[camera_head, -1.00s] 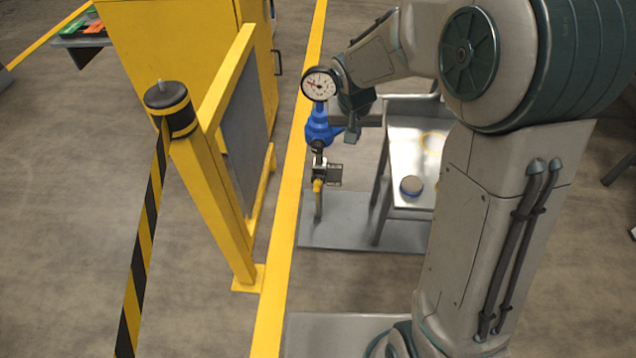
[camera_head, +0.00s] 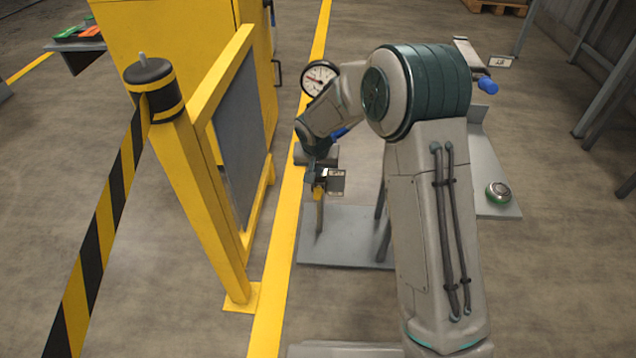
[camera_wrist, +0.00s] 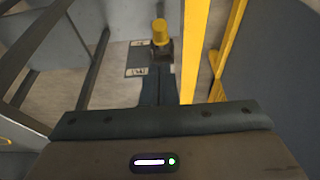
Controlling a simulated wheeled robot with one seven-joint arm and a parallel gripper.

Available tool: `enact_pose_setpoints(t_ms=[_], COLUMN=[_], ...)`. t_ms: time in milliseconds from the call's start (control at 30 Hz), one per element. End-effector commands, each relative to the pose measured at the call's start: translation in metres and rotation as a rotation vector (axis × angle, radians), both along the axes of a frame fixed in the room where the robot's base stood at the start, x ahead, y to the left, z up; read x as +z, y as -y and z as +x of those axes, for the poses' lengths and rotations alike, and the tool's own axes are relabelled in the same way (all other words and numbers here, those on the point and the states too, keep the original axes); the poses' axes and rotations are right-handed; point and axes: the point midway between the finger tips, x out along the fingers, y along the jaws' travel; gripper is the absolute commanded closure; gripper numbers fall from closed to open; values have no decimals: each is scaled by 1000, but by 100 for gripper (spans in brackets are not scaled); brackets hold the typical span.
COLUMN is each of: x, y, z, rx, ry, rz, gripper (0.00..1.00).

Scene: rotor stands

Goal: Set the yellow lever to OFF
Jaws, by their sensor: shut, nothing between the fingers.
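The yellow lever (camera_head: 319,189) sits low on the gauge stand, beside a small label plate (camera_head: 337,182). In the wrist view the yellow lever (camera_wrist: 160,33) shows as a short yellow cap just beyond the fingertips. My gripper (camera_wrist: 160,66) is shut with nothing in it, its dark fingers close together and pointing at the lever. In the head view my gripper (camera_head: 313,180) is small and partly hidden by my wrist, right by the lever. Whether it touches the lever I cannot tell.
A round gauge (camera_head: 320,77) stands above the lever. A yellow-framed barrier (camera_head: 205,190) is at the left, with a striped tape post (camera_head: 152,90). A blue-handled lever (camera_head: 488,85) and a green round object (camera_head: 498,191) are at the right. Floor is open at lower right.

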Motion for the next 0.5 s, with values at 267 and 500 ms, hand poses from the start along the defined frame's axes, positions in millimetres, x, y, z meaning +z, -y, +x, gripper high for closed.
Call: enact_pose_setpoints(t_ms=[267,500], x=[-43,-80], y=[1,1], z=[12,25], rx=[0,0], ry=[-3,-1], rz=[-1,0], gripper=[100,100])
